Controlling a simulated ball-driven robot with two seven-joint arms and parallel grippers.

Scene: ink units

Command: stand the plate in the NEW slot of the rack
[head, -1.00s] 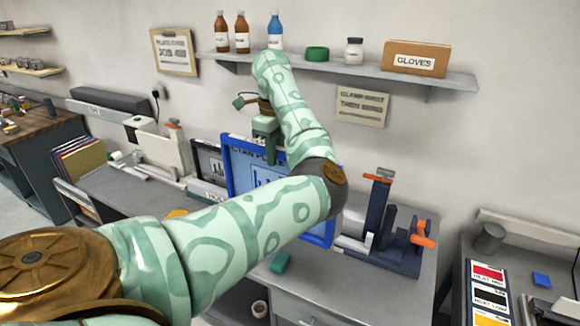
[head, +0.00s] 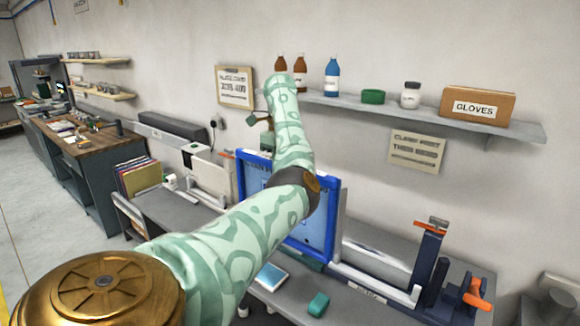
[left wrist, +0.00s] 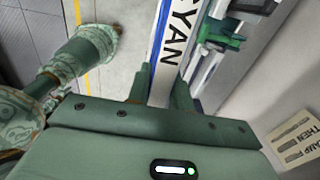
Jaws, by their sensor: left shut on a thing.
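The plate (head: 312,228) is a flat panel with a blue frame, standing nearly upright behind my left arm in the head view. My left gripper (left wrist: 163,85) is shut on its edge; the left wrist view shows the plate's edge strip (left wrist: 172,45), marked CYAN, between the fingers. In the head view, the left gripper (head: 266,148) is at the plate's upper left, partly behind my arm. A low pale rail (head: 370,283) with a small, unreadable label lies right of the plate's foot. I cannot tell whether the plate touches it. My right gripper is out of view.
A clamp-like device with orange handles (head: 473,293) stands at the bench's right. A teal block (head: 318,304) lies in front of the plate. A wall shelf (head: 430,116) holds bottles and a GLOVES box (head: 478,106). A pale panel (head: 208,178) stands left of the plate.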

